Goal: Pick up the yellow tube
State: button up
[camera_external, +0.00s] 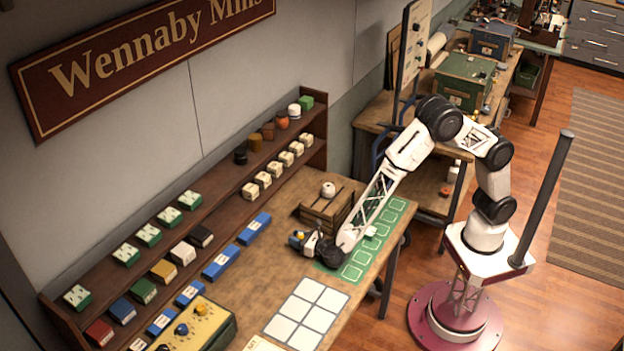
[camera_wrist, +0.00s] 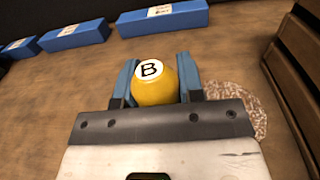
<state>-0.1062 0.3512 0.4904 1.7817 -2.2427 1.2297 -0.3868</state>
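The yellow tube (camera_wrist: 155,90) has a round white end marked "B" that faces the camera in the wrist view. It sits between the two blue fingers of my gripper (camera_wrist: 157,80), with no clear gap on either side, so the gripper looks shut on it. Its far side and lower part are hidden by the fingers and the gripper body. In the external view my gripper (camera_external: 298,240) is low over the wooden table, left of the green mat, and a small yellow spot of the tube (camera_external: 299,235) shows at it.
A wooden crate (camera_external: 325,207) with a white round item stands close behind my gripper; its side (camera_wrist: 301,60) shows at right in the wrist view. A green mat (camera_external: 362,256) and white tiles (camera_external: 306,312) lie on the table.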

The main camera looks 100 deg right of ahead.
jog(key=shift+r, duration=0.15)
jog(key=shift+r, duration=4.85)
jog(key=shift+s, duration=0.1)
